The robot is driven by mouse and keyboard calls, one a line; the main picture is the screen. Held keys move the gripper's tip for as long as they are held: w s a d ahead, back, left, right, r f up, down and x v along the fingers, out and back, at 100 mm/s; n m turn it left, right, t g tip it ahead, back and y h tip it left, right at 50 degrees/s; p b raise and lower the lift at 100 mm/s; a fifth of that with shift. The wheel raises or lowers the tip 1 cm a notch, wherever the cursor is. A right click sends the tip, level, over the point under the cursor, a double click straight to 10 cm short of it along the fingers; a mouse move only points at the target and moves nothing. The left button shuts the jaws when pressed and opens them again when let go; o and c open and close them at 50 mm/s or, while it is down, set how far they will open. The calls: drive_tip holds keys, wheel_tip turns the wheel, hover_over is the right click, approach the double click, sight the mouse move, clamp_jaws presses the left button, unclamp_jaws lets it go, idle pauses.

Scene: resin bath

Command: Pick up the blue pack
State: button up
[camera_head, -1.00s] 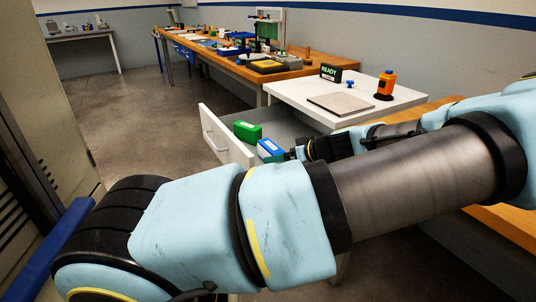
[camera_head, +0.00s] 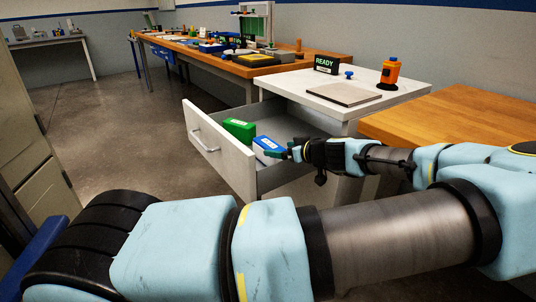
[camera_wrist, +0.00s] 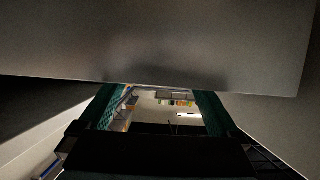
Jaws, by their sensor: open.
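The blue pack (camera_head: 268,149), with a white label on top, lies in an open drawer (camera_head: 224,161) under the white worktop. My gripper (camera_head: 284,154) is open at the right of the blue pack, its green fingers pointing towards it. The fingertips look very close to the pack's right end; I cannot tell whether they touch it. In the wrist view my gripper (camera_wrist: 160,97) shows two green fingers apart with a gap between them, and I cannot make out the blue pack there.
A green pack (camera_head: 239,129) lies beside the blue one, towards the back left. The drawer's front panel and side wall stand around them. On the white worktop (camera_head: 390,92) are a READY sign (camera_head: 327,64), a flat grey plate (camera_head: 343,93) and an orange bottle-like object (camera_head: 389,73).

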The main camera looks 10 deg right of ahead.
sight(274, 147)
drive_tip(key=shift+p+x, duration=0.55)
drive_tip(key=shift+x, duration=3)
drive_tip(key=shift+d+r, duration=0.1)
drive_tip(key=shift+d, duration=0.05)
drive_tip(key=shift+c, duration=0.3)
clamp_jaws()
